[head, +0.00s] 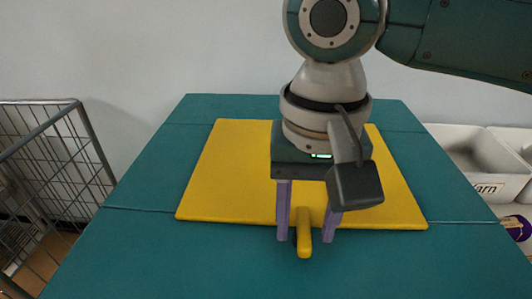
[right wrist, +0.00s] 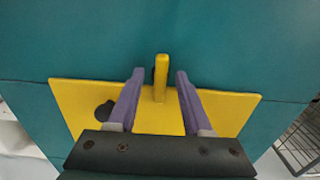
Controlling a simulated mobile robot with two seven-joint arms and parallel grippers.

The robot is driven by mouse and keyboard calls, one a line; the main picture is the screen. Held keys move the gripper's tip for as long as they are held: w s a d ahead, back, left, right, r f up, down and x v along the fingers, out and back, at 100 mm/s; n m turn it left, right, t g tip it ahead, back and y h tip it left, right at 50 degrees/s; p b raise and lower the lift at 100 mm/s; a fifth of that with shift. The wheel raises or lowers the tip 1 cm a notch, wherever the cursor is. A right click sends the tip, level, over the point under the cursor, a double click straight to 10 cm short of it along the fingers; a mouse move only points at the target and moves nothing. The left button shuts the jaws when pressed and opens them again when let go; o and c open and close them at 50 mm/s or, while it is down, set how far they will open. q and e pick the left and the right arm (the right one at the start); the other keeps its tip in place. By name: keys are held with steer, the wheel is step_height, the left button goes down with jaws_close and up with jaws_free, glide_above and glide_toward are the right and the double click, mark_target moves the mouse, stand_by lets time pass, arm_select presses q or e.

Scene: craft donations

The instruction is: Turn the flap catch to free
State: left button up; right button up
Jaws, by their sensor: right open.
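The flap is a flat yellow panel (head: 215,185) on the teal surface; it also shows in the right wrist view (right wrist: 150,121). The catch is a yellow bar (head: 304,243) at the flap's near edge, lying across that edge with one end over the flap and the other over the teal top. In the right wrist view the catch (right wrist: 161,68) stands between my purple fingers. My right gripper (head: 306,237) is open, with one finger on each side of the catch and a visible gap to each. My left gripper is out of view.
A dark round hole (right wrist: 104,110) shows in the flap. A wire cage (head: 50,160) stands left of the teal top (head: 130,195). Pale bins (head: 475,150), one labelled with "arn" visible, stand at the right. The teal top around the flap is clear.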

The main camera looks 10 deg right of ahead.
steer(key=shift+c, duration=0.2)
jaws_close()
stand_by(0.5)
